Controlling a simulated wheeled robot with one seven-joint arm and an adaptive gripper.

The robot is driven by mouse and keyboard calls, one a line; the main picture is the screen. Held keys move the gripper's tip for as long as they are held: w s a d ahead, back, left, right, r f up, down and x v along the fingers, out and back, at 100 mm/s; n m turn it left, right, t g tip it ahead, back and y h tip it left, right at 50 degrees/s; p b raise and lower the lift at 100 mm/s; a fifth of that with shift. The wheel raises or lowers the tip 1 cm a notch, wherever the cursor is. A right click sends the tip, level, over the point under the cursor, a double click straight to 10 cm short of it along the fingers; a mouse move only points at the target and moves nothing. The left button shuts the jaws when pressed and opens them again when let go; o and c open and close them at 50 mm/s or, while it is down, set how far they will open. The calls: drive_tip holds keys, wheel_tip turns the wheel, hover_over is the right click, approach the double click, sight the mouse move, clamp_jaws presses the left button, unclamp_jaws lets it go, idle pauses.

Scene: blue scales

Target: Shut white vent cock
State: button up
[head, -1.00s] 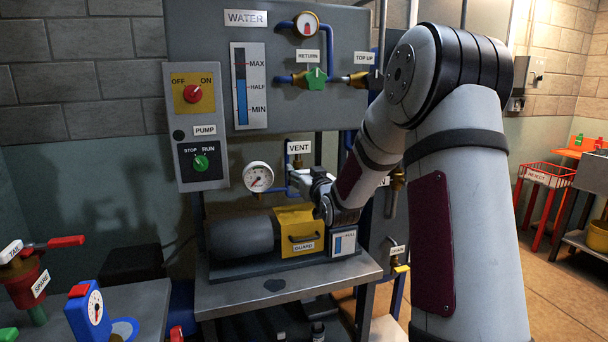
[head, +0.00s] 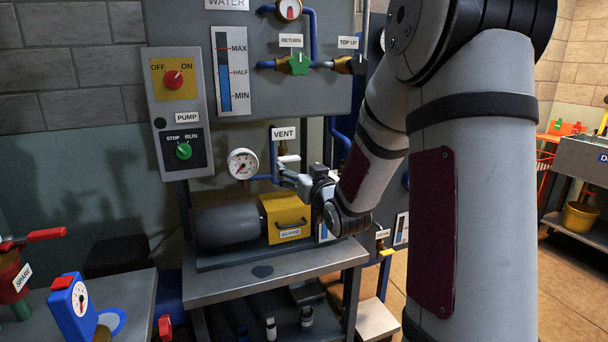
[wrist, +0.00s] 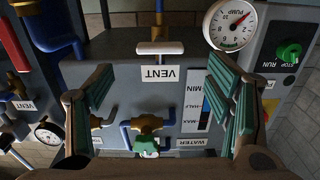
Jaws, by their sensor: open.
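The white vent cock shows in the wrist view as a white T-shaped handle (wrist: 160,47) on a stem, just above the VENT label, which is upside down there. In the head view the cock (head: 289,158) is a small pale piece under the VENT label (head: 284,133), partly hidden by my gripper. My gripper (head: 296,180) is beside and in front of it. In the wrist view my gripper (wrist: 160,78) is open, its green-padded fingers wide apart, one on each side. The handle lies ahead between them, and no contact shows.
A pressure gauge (head: 243,164) and blue pipe stand close left of the cock. Below are the grey pump motor and yellow guard (head: 286,217) on a bench. The return valve (head: 299,64) and pump panel (head: 180,110) are on the wall behind.

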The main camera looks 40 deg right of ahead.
drive_tip(key=shift+v, duration=1.3)
